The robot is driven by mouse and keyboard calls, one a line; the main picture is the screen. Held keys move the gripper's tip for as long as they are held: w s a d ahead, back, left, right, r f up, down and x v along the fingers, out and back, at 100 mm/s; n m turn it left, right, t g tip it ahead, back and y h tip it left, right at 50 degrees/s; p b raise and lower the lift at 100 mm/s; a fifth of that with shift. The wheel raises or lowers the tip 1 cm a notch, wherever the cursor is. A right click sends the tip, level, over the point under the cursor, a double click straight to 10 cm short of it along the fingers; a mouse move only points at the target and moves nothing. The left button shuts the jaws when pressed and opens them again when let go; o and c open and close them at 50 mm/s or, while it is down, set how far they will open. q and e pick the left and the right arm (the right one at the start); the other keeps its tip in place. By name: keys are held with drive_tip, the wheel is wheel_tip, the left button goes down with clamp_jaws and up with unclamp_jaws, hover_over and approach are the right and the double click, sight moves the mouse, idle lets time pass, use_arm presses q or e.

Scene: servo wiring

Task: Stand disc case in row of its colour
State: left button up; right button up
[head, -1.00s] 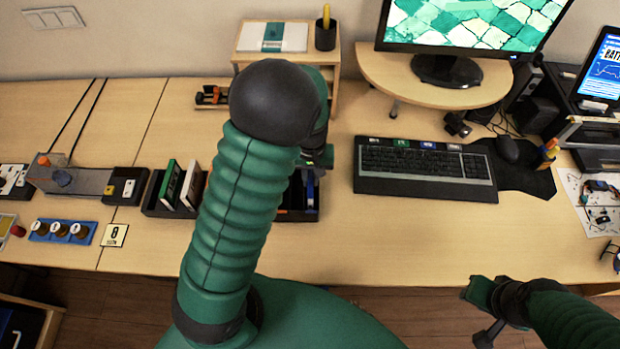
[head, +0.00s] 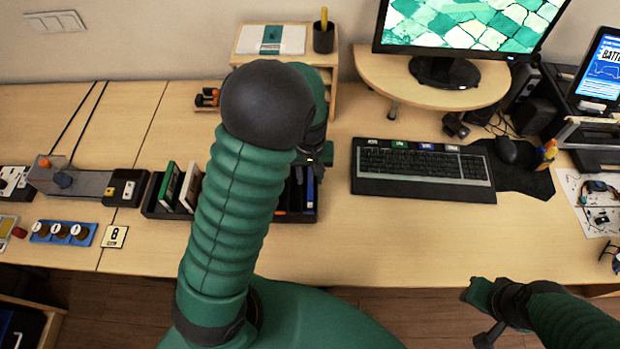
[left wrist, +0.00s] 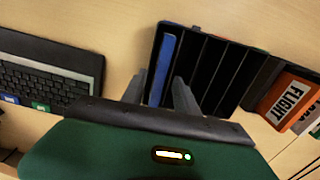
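A blue disc case (head: 310,190) stands upright in the right end of the black slotted rack (head: 304,216). In the left wrist view the blue case (left wrist: 162,66) sits in the end slot of the rack (left wrist: 228,88), with empty slots beside it. My left gripper (head: 318,155) is above that end of the rack, largely hidden by my arm in the head view. In the left wrist view its fingers (left wrist: 158,92) are apart, with the blue case showing between them; I cannot tell whether they touch it. My right gripper (head: 480,310) is off the table's front edge.
A green case (head: 169,182) and a white case (head: 190,186) lean in the rack's left part. An orange case marked FLIGHT (left wrist: 290,98) shows in the left wrist view. A keyboard (head: 422,168) lies to the right. The table front between is clear.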

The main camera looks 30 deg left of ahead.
use_arm(q)
wheel_tip(320, 180, up, 9)
drive_tip(key=s+d+f+m+t, duration=0.2)
drive_tip(key=s+d+m, duration=0.4)
drive_tip(key=s, duration=0.3)
drive_tip(key=shift+s+d+f+m+t+p, duration=0.2)
drive_tip(key=shift+d+m+t+p, duration=0.15)
drive_tip(key=shift+d, duration=0.35)
drive_tip(key=shift+w, duration=0.1)
